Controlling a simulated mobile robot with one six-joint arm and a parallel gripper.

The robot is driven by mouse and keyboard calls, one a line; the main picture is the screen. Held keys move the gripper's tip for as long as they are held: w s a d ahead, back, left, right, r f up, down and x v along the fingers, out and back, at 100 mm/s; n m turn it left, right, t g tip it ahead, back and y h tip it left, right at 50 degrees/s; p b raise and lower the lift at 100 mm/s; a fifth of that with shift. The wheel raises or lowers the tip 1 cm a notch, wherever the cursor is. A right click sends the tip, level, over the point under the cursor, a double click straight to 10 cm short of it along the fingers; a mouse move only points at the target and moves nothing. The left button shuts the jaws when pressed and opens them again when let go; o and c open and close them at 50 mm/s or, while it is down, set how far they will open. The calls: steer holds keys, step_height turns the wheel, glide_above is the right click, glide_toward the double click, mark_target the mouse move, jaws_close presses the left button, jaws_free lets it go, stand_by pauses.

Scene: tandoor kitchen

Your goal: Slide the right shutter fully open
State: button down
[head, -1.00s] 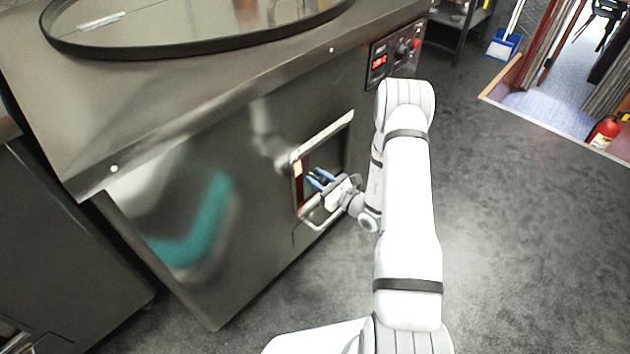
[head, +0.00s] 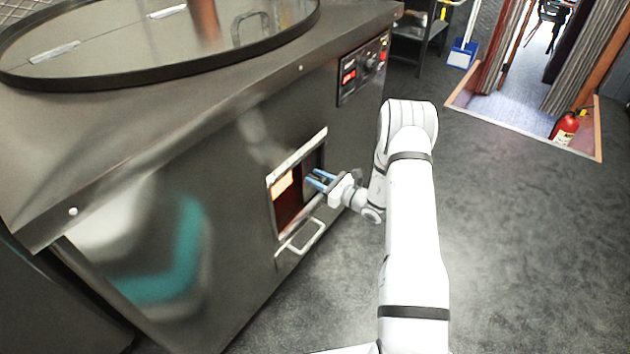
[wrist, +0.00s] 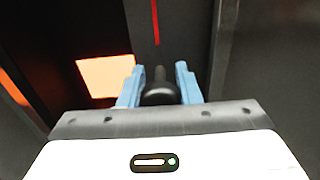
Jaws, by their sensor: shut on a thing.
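The right shutter (head: 314,160) is a dark grey metal panel at the right side of the opening in the tandoor's front. In the wrist view the shutter (wrist: 185,35) fills the upper middle, right of the dark opening. My gripper (head: 317,180) has blue fingers and reaches the shutter from the right. In the wrist view my gripper (wrist: 158,88) is shut on a round black knob (wrist: 160,94), which sits between the two fingers. The opening (head: 288,205) shows dark red inside with a bright orange patch (wrist: 106,76) at its left.
A metal bar handle (head: 301,240) juts out below the opening. A control panel (head: 362,70) with a red display is at the upper right of the tandoor front. The floor (head: 500,250) to the right is clear. A red fire extinguisher (head: 565,128) stands far right.

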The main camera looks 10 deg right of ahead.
steer(key=c, duration=1.1)
jaws_free()
steer(key=shift+s, duration=0.1)
steer(key=shift+p+v, duration=0.9)
steer(key=shift+v, duration=3)
